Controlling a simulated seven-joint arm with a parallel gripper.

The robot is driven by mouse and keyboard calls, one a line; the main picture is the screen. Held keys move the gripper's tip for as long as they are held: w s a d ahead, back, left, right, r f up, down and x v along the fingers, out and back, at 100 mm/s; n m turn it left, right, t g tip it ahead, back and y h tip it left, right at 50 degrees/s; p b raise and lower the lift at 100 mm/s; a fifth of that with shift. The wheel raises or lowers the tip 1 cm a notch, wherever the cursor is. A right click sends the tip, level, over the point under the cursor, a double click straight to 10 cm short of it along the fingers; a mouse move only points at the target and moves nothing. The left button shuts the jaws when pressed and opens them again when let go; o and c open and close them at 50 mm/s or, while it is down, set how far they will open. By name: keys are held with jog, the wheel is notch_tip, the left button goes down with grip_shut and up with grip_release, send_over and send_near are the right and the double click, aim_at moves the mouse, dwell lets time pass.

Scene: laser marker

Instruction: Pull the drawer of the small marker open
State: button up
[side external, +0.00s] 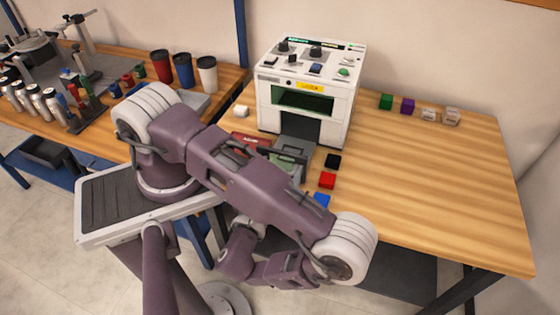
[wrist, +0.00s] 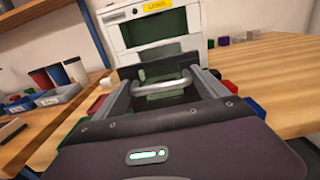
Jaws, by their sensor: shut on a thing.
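The small marker (side external: 308,98) is a white box with a control panel on top and a green window in front, standing on the wooden table. Its grey drawer (side external: 297,146) sticks out of the front opening, with a green plate visible on it, partly behind my arm. In the wrist view the marker (wrist: 155,25) is straight ahead. My gripper (wrist: 164,84) is shut on the drawer's pale bar handle (wrist: 162,87), which lies between the fingers. The side view hides my fingertips and the handle behind my arm.
Black (side external: 333,161), red (side external: 327,180) and blue (side external: 321,200) blocks lie right of the drawer. A red plate (side external: 250,144) lies left of it. Several small blocks stand at the back right. Cups (side external: 207,75) stand on the left table. The right tabletop (side external: 440,180) is clear.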

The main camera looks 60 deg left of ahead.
jog(key=shift+w+d, duration=0.2)
jog(key=o, duration=1.8)
jog(key=shift+s+a, duration=0.1)
jog(key=v, duration=0.7)
jog(key=shift+r, duration=0.1)
